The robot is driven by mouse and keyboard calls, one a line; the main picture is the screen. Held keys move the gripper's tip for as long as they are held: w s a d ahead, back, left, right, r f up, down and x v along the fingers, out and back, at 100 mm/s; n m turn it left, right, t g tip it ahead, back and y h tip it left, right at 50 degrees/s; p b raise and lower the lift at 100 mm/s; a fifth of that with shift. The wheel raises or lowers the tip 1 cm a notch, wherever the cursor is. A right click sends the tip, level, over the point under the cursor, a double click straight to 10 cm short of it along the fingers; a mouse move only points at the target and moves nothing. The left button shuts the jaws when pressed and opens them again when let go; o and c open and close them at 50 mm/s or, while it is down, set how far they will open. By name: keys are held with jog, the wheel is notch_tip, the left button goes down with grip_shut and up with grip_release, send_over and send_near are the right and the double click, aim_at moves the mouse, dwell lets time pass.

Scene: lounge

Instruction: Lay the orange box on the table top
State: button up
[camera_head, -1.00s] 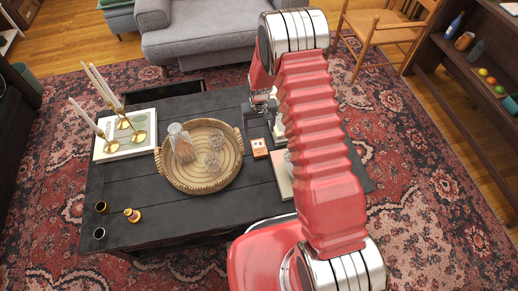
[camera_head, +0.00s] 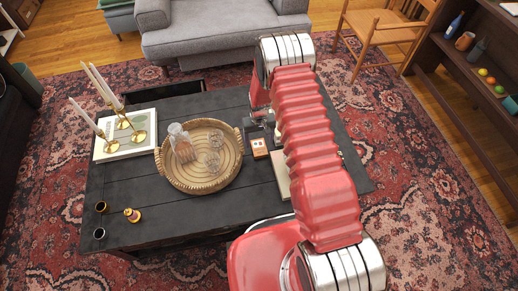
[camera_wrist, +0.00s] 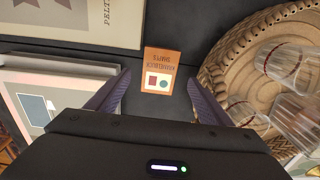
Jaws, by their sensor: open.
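The orange box (camera_head: 259,149) is a small box with a pale printed face. It rests on the black table top (camera_head: 165,230), just right of the round woven tray. In the wrist view the box (camera_wrist: 158,70) lies ahead of my gripper (camera_wrist: 158,84), in line with the gap between the two dark fingers. The fingers are apart, one on each side of the near end of the box, with nothing seen gripped. In the head view my red arm hides most of the gripper and part of the table's right side.
The woven tray (camera_head: 167,178) holds a decanter (camera_head: 181,143) and glasses. Books (camera_wrist: 60,95) lie on the other side of the box. Candlesticks (camera_head: 122,122) stand on a book at the left. Small cups (camera_head: 101,207) sit front left. The front left of the table is mostly bare.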

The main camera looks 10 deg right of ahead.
aim_at(259, 147)
jog(key=shift+w+f, duration=0.2)
jog(key=shift+f, duration=2.4)
jog(key=c, duration=1.3)
jog(key=shift+r, duration=0.15)
notch_tip(259, 147, up, 10)
jog(key=shift+f, duration=0.15)
